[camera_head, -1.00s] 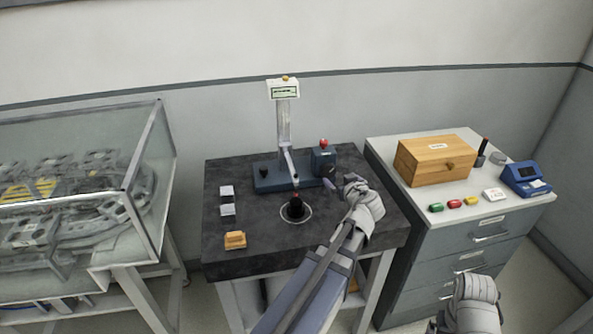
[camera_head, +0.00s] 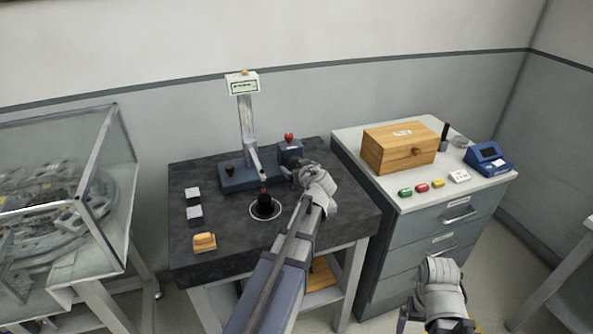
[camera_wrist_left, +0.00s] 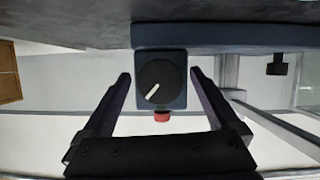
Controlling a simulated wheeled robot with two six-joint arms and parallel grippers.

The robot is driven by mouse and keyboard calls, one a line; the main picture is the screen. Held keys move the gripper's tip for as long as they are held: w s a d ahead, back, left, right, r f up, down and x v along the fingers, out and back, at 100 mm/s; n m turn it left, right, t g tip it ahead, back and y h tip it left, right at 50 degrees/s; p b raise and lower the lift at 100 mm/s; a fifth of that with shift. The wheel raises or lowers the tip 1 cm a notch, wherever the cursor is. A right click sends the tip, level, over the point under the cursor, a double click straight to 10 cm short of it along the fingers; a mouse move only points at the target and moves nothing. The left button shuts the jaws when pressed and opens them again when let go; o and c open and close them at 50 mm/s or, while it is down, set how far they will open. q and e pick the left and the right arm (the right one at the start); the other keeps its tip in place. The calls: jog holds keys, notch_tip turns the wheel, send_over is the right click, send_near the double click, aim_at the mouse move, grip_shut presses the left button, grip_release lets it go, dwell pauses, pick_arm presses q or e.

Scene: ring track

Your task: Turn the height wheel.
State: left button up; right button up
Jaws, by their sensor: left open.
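The measuring stand has a blue base (camera_head: 240,178), a grey column and a small display (camera_head: 242,84) on top. A blue box (camera_head: 289,150) with a red button (camera_head: 289,137) stands at the base's right end. In the left wrist view the box carries a round black wheel (camera_wrist_left: 158,84) with a white pointer line. My left gripper (camera_head: 293,171) is open in front of this box. In the left wrist view its fingers (camera_wrist_left: 159,78) stand on both sides of the box face, with visible gaps. My right arm (camera_head: 441,292) is at the bottom right; its fingers are unclear.
A black cylinder (camera_head: 265,203) stands in a ring on the dark table (camera_head: 225,245). Two light blocks and a yellow block (camera_head: 204,242) lie at left. A grey cabinet (camera_head: 410,235) at right carries a wooden box (camera_head: 398,151) and small items. A glass case (camera_head: 60,190) is at left.

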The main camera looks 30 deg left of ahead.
pick_arm(q)
jog(key=c, duration=1.4)
